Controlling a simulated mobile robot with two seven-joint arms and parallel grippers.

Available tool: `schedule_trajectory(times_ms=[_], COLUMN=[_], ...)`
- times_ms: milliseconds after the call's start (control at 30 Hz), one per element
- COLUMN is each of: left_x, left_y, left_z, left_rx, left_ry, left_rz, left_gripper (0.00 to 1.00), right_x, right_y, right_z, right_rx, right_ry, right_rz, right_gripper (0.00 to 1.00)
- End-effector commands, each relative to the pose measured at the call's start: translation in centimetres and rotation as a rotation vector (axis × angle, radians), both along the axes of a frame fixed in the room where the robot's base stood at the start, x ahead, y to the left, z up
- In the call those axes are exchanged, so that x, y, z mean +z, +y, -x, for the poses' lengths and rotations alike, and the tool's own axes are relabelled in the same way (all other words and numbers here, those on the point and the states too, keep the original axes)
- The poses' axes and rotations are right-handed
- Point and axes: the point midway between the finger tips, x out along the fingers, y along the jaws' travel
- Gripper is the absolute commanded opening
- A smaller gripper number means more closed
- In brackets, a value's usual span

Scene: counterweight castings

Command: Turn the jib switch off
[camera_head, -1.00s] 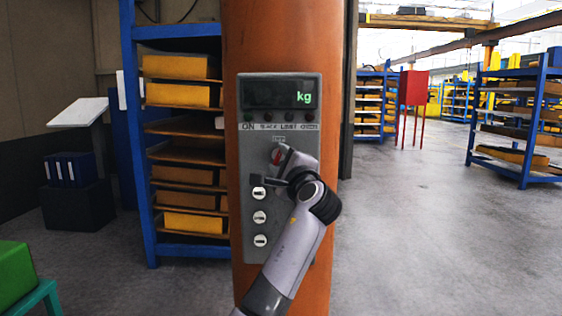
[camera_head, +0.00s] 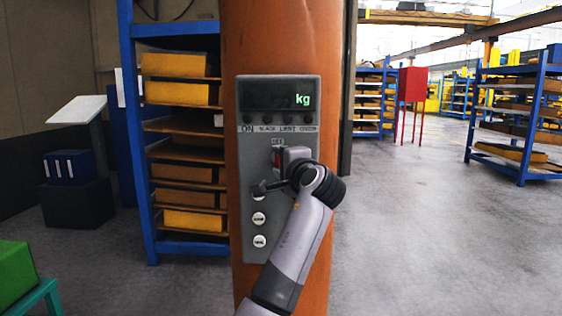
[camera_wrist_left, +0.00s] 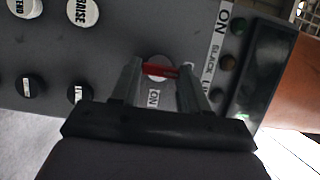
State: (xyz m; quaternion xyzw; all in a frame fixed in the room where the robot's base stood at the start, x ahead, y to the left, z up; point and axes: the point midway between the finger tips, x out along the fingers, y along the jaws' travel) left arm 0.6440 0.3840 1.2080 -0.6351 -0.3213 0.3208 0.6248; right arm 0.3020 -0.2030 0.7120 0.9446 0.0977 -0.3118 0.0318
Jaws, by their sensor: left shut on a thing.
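The jib switch is a rotary switch with a red handle (camera_head: 277,158) on the grey control panel (camera_head: 247,160) fixed to an orange column. My left gripper (camera_head: 281,163) is at the switch, its arm coming up from below. In the left wrist view my left gripper (camera_wrist_left: 160,82) has a finger at each end of the red handle (camera_wrist_left: 160,70) and is shut on it. There the handle lies nearly level across the picture, with an "ON" label below it. In the head view the handle looks close to upright, under a blurred label. My right gripper is not in view.
White push buttons (camera_head: 258,219) sit below the switch, and a display (camera_head: 279,95) reading "kg" is above. In the left wrist view a white "RAISE" button (camera_wrist_left: 82,11) and black knobs are close by. Blue racks (camera_head: 137,150) stand behind left; the floor at right is open.

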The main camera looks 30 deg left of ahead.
Motion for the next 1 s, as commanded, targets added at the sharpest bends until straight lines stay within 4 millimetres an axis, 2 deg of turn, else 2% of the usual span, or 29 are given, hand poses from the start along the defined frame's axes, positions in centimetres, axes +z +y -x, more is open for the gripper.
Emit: schedule_trajectory(times_ms=[233,267,300,333,667,1000], left_x=[-0.1,-0.1,-0.1,-0.1,-0.1,-0.2], left_y=[0.0,0.0,0.0,0.0,-0.3,-4.3], left_z=[0.0,0.0,0.0,0.0,0.2,3.0], left_rx=[-0.002,-0.001,-0.001,-0.001,-0.001,-0.004], left_ry=[-0.001,-0.001,-0.001,-0.002,-0.002,-0.003], left_rz=[0.005,0.005,0.005,0.004,0.001,0.005], left_gripper=[0.14,0.54,0.67,0.70,0.70,0.70], right_x=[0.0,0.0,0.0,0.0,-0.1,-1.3], right_y=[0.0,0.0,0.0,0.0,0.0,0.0], right_z=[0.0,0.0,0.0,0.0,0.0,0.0], right_rx=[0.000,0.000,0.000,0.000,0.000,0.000], right_ry=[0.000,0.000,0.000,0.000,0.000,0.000], right_rz=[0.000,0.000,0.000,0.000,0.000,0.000], right_gripper=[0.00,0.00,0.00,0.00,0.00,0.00])
